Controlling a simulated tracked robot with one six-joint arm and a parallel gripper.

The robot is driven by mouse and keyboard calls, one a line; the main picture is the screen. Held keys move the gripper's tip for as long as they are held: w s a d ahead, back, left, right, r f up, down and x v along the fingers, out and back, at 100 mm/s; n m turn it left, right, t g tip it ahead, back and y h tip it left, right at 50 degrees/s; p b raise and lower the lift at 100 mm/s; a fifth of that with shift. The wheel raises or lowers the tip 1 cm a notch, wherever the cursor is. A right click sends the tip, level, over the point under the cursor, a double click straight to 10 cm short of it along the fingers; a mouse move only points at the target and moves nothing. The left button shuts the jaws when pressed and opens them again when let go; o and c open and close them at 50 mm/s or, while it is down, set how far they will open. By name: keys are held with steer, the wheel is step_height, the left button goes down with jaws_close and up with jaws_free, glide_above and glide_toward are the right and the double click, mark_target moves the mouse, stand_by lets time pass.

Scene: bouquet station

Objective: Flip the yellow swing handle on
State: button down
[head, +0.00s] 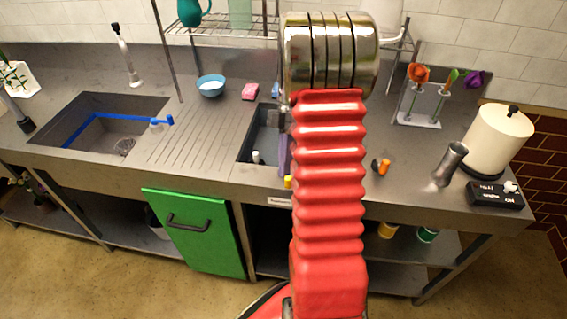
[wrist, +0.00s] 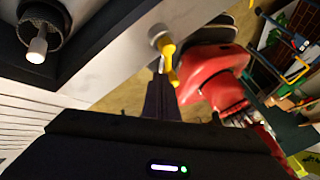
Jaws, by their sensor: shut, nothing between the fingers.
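The yellow swing handle (wrist: 168,58) shows in the wrist view, at a round grey pivot on the counter's front edge. Its lever points down in the picture. In the head view, a small yellow part (head: 288,182) shows at the counter front beside my red arm; most of it is hidden. My gripper (wrist: 159,75) is shut and empty in the wrist view. Its dark fingers are close to the yellow lever, just left of and below it; I cannot tell whether they touch. In the head view my arm largely hides the gripper.
The small sink (head: 257,133) lies behind my arm; a white-topped fitting (wrist: 38,45) stands in it. An orange-handled part (head: 384,166), a metal cup (head: 450,164) and a switch box (head: 495,194) are on the right counter. The green door (head: 195,235) is below left.

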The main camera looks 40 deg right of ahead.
steer(key=shift+s+a+n+g+h, duration=0.15)
steer(key=shift+s+n+g+h, duration=0.15)
steer(key=shift+n, duration=0.4)
steer(key=shift+s, duration=0.25)
steer(key=shift+w, duration=0.7)
steer(key=w, duration=0.3)
steer(key=shift+w+r, duration=0.3)
steer(key=shift+r, duration=0.05)
steer(key=v, duration=0.9)
steer(key=shift+s+a, duration=0.1)
